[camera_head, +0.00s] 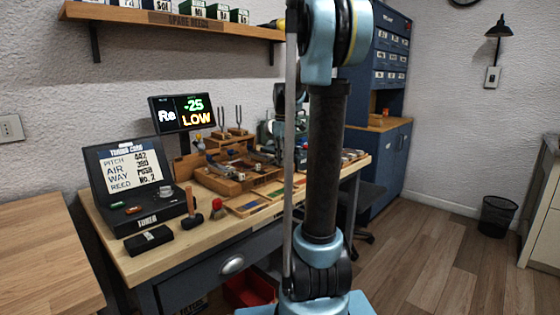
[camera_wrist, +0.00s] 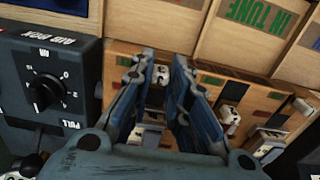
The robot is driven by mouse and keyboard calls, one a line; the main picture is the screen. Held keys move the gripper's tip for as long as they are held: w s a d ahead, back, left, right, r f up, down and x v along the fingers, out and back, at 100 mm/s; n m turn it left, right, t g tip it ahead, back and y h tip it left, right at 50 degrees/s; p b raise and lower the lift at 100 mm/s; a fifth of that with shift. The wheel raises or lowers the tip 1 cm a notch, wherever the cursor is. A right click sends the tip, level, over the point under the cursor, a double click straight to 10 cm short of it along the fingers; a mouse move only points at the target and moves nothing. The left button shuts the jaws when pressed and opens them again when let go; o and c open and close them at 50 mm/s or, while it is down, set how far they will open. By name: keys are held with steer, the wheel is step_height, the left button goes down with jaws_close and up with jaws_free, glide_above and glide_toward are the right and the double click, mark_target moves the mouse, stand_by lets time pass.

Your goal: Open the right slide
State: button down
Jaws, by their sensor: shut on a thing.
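In the wrist view, my gripper (camera_wrist: 163,66) reaches over a wooden block (camera_wrist: 225,82) with small metal slides. Its two blue fingers are closed in around a small pale metal piece (camera_wrist: 158,74), which looks like a slide's tab. Another metal slide tab (camera_wrist: 229,116) shows to the right of the fingers, apart from them. Further metal parts (camera_wrist: 268,140) lie lower right. The fingers hide part of the block, so I cannot tell how far the held slide is drawn.
A dark box with a dial (camera_wrist: 46,90) stands close left of the fingers. Wooden trays, one marked IN TUNE (camera_wrist: 270,14), lie along the top. In the head view, the bench (camera_head: 120,258) carries a tuner case (camera_head: 130,180), a wooden fixture (camera_head: 222,183) and a display reading LOW (camera_head: 183,112).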

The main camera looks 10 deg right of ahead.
steer(key=c, duration=1.5)
jaws_free()
steer(key=shift+s+d, duration=0.1)
steer(key=shift+s, duration=0.05)
step_height(320, 180, up, 12)
steer(key=shift+f, duration=0.1)
steer(key=s+f+m, duration=0.2)
steer(key=s+f, duration=0.7)
steer(key=s, duration=0.1)
steer(key=s+a+f+m+t, duration=0.1)
steer(key=s+f+m, duration=0.1)
steer(key=s+f, duration=0.8)
steer(key=s+a+f+m+t, duration=0.1)
steer(key=s+f+m, duration=0.2)
steer(key=s+f, duration=0.6)
steer(key=shift+s+a+f, duration=0.1)
steer(key=shift+s+a, duration=0.05)
steer(key=shift+s, duration=0.55)
steer(key=shift+s+a+f, duration=0.1)
steer(key=shift+s, duration=0.6)
